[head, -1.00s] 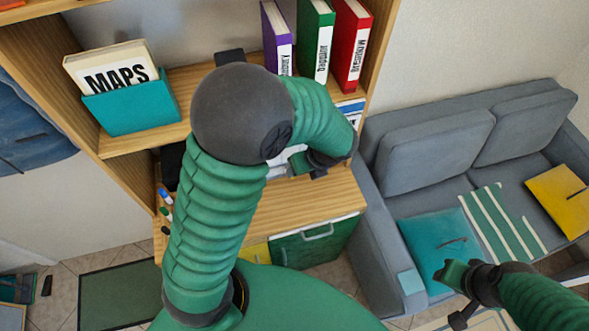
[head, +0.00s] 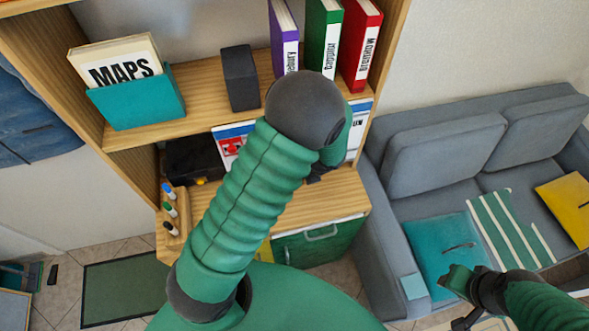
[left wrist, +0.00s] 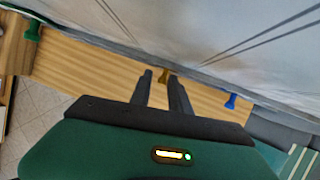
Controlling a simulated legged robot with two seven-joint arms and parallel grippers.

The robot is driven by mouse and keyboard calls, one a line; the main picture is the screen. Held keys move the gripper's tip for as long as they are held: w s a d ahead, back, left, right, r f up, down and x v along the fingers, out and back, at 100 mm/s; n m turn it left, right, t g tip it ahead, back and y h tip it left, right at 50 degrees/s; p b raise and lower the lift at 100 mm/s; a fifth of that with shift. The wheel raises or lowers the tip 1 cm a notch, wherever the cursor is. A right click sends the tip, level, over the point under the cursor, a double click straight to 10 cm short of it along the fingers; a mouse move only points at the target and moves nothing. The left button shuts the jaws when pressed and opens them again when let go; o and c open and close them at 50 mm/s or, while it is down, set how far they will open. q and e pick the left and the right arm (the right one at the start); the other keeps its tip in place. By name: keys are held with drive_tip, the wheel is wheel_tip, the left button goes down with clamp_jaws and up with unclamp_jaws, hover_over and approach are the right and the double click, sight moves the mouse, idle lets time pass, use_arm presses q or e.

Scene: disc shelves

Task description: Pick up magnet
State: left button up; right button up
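In the left wrist view, a yellow pin-shaped magnet (left wrist: 164,75) sits at the lower edge of a white, lined surface (left wrist: 170,30). A blue magnet (left wrist: 231,101) is to its right and a green one (left wrist: 33,29) is at the far left. My left gripper (left wrist: 160,78) is open, its two dark fingers pointing toward the yellow magnet, which shows between the fingertips. I cannot tell whether they touch it. In the head view my left arm hides most of that gripper and the magnets. My right gripper (head: 462,297) is over the sofa's front; its finger opening is unclear.
The wooden shelf (head: 205,95) holds a teal MAPS holder (head: 135,100), a dark block (head: 240,78) and binders. A grey sofa (head: 440,155) stands at the right.

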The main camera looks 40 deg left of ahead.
use_arm(q)
drive_tip(key=shift+w+d, duration=0.2)
drive_tip(key=shift+d, duration=0.35)
clamp_jaws()
drive_tip(key=shift+s+a, duration=0.1)
drive_tip(key=shift+a, duration=0.25)
drive_tip(key=shift+d, duration=0.2)
drive_tip(key=shift+a, duration=0.1)
